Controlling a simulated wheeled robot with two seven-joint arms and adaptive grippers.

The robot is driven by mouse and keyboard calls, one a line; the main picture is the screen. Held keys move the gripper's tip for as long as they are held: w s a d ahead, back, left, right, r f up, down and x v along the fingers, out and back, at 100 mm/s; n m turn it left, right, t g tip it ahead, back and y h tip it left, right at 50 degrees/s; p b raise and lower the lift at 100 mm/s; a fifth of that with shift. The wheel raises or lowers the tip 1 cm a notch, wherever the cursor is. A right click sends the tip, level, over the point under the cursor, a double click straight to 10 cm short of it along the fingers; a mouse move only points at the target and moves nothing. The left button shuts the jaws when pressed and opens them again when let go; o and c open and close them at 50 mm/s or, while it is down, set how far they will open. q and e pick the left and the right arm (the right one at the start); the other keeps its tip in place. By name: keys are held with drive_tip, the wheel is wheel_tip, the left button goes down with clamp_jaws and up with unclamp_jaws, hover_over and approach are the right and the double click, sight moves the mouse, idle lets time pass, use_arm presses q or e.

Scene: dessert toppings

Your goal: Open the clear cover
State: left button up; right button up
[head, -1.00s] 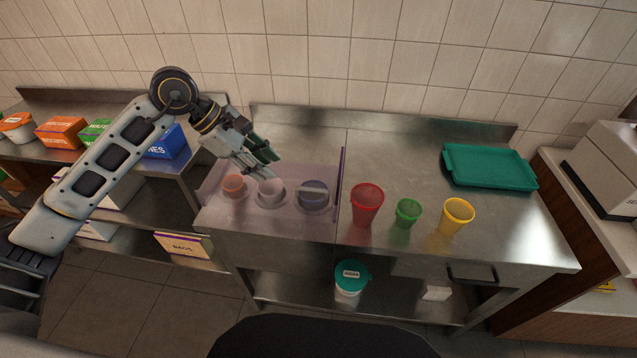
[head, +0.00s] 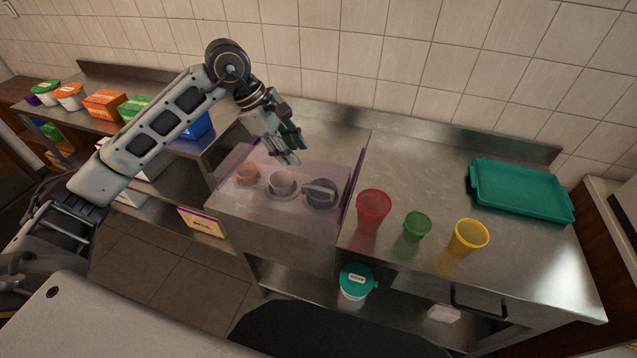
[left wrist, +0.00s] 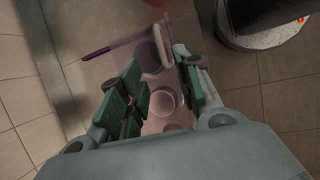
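The clear cover (head: 233,211) is a pinkish see-through box with purple edges on the left part of the steel counter. It looks closed over an orange container (head: 247,173), a white container (head: 281,182) and a dark blue round container (head: 321,193). My left gripper (head: 290,155) hangs above the cover near its back edge, fingers pointing down. In the left wrist view its green-padded fingers (left wrist: 150,92) are apart, with the white container (left wrist: 161,102) showing between them. I cannot tell whether it touches the cover. My right gripper is not in view.
Red (head: 373,207), green (head: 416,226) and yellow (head: 468,237) cups stand right of the cover. A green tray (head: 522,192) lies at the back right. Boxes and tubs line the left shelf. The counter behind the cups is clear.

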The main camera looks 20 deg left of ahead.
use_arm(q)
drive_tip(key=p, duration=0.2)
approach(319, 188)
drive_tip(key=x, duration=0.6)
drive_tip(key=shift+x, duration=1.05)
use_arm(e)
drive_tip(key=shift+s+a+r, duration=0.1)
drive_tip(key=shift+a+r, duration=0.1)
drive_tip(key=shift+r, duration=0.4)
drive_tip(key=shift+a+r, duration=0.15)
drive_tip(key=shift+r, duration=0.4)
use_arm(q)
drive_tip(key=c, duration=0.6)
clamp_jaws()
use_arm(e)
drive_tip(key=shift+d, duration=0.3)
